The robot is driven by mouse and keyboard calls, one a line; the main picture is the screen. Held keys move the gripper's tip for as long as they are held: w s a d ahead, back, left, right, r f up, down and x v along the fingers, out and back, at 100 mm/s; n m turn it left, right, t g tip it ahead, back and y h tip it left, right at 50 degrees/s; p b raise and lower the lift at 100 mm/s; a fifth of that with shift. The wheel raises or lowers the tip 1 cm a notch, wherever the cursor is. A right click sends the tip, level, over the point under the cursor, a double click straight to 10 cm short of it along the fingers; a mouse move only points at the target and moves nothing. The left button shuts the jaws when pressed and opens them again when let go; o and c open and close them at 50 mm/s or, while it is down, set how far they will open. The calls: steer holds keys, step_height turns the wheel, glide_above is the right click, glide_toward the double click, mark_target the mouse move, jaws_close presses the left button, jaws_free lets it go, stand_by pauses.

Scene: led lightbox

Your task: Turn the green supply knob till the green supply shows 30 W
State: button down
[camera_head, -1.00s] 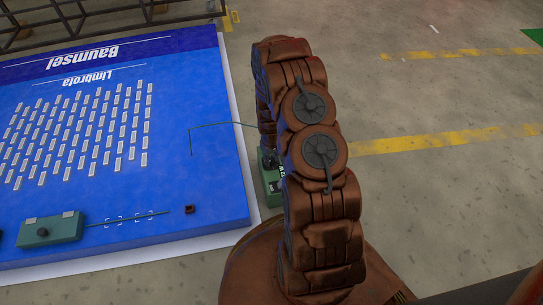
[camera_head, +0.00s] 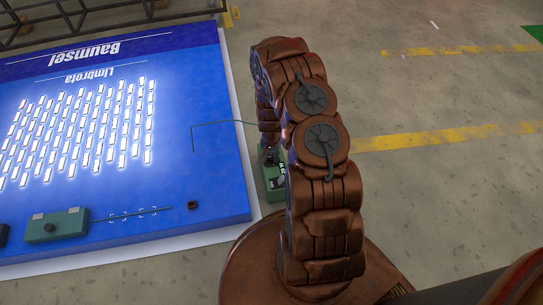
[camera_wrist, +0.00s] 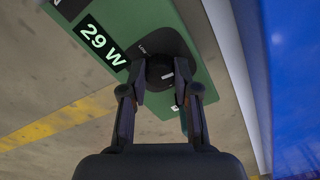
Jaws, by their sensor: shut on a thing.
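The green supply (camera_wrist: 150,28) stands on the floor beside the blue lightbox; in the head view it (camera_head: 273,184) is partly hidden by my arm. In the wrist view its display (camera_wrist: 103,41) reads 29 W. My gripper (camera_wrist: 160,88) is shut on the round black supply knob (camera_wrist: 160,70), one finger on each side. In the head view my gripper is mostly hidden behind my arm. The LED strips (camera_head: 85,130) on the lightbox are lit bright white.
The blue lightbox panel (camera_head: 205,150) lies to the left. On it are a second green box (camera_head: 57,226) with a dark knob and a small dark brown block (camera_head: 192,205). A thin green cable (camera_head: 220,122) runs from the supply onto the panel. Concrete floor to the right is clear.

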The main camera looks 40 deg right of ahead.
mark_target(271, 157)
steer(key=shift+m, duration=1.2)
steer(key=shift+s, duration=0.1)
steer(key=c, duration=0.9)
jaws_free()
steer(key=shift+o, duration=0.2)
steer(key=shift+r, duration=0.1)
step_height(271, 157, up, 12)
